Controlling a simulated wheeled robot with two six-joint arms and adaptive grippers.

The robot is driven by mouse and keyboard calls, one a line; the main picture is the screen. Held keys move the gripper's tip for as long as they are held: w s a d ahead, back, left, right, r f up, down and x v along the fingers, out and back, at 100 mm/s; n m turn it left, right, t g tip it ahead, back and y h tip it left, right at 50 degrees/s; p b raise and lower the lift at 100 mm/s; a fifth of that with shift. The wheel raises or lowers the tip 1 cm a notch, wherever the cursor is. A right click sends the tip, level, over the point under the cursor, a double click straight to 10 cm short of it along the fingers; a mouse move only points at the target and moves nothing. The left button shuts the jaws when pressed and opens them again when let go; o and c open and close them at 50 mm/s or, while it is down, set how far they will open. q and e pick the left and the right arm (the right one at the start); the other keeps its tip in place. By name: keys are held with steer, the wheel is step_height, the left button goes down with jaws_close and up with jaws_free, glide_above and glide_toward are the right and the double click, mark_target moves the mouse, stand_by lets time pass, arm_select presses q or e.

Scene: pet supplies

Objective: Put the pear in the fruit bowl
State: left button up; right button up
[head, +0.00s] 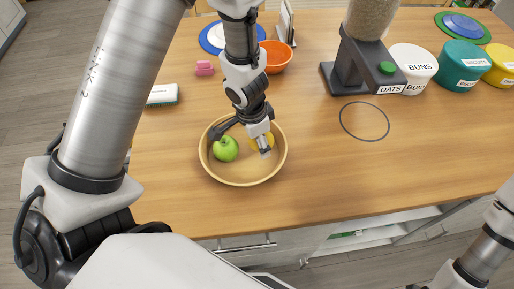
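The fruit bowl (244,182) is a round, light wooden bowl near the front edge of the counter. A green apple (225,149) lies in its left part. A yellow fruit, which looks like the pear (269,144), lies in the bowl's right part, partly hidden behind a finger of my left gripper. My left gripper (239,141) reaches down over the bowl with its fingers spread wide. The apple and the yellow fruit lie below and beside the fingers; I cannot tell whether a finger touches the yellow fruit. My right gripper is out of view.
An orange bowl (276,57) and stacked plates (216,39) stand behind my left arm. An oats dispenser (362,67) stands right of centre, with a dark ring (364,138) before it. Canisters (461,66) line the right.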

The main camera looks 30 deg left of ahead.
arm_select(q)
steer(key=f+b, duration=0.2)
steer(key=shift+s+f, duration=0.3)
steer(key=shift+s, duration=0.05)
steer(key=shift+w+r, duration=0.1)
steer(key=shift+w, duration=0.3)
steer(key=o, duration=1)
steer(key=shift+s, duration=0.1)
steer(key=o, duration=0.4)
steer(key=shift+s, duration=0.15)
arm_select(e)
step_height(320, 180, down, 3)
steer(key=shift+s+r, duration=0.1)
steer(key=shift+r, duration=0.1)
